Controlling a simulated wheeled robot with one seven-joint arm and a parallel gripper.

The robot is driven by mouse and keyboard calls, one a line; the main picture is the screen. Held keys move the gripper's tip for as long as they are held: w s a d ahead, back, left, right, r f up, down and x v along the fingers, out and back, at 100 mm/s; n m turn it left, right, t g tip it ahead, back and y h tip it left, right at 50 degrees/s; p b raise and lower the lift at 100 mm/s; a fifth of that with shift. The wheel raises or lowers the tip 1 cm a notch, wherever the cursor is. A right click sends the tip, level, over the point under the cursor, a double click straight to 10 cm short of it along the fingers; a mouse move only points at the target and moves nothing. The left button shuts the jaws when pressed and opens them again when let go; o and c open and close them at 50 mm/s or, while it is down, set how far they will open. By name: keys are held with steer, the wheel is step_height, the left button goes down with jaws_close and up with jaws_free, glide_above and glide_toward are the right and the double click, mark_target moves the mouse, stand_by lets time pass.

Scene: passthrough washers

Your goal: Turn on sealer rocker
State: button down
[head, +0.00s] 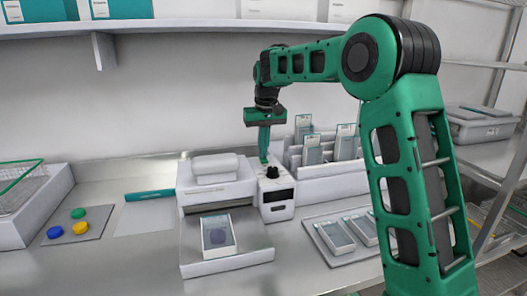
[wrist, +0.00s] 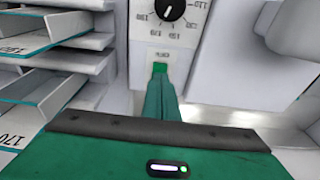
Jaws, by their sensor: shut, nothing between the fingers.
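The sealer (head: 208,190) is a white machine on the steel bench. Its control box (head: 278,197) at the right side carries a black dial knob (head: 272,172). In the wrist view the black dial (wrist: 172,7) has numbers around it. Near it is a white switch plate with an upside-down label that seems to read OFF. A small bright green rocker (wrist: 159,68) shows on this plate. My gripper (wrist: 161,84) is shut and empty, its green fingertips right at the rocker and hiding part of it. Whether they touch it is unclear. My gripper (head: 264,157) points down behind the knob in the head view.
A pouch (head: 219,233) lies on the sealer's front tray. Upright pouches stand in a rack (head: 335,183) close on the right, and a tray of pouches (head: 326,255) is in front of it. Colored discs sit on a grey mat (head: 84,229) at left.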

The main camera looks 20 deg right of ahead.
steer(key=shift+r, duration=0.1)
steer(key=shift+r, duration=0.3)
step_height(320, 180, up, 13)
steer(key=s, duration=0.2)
steer(key=shift+s, duration=0.25)
steer(key=shift+a, duration=0.1)
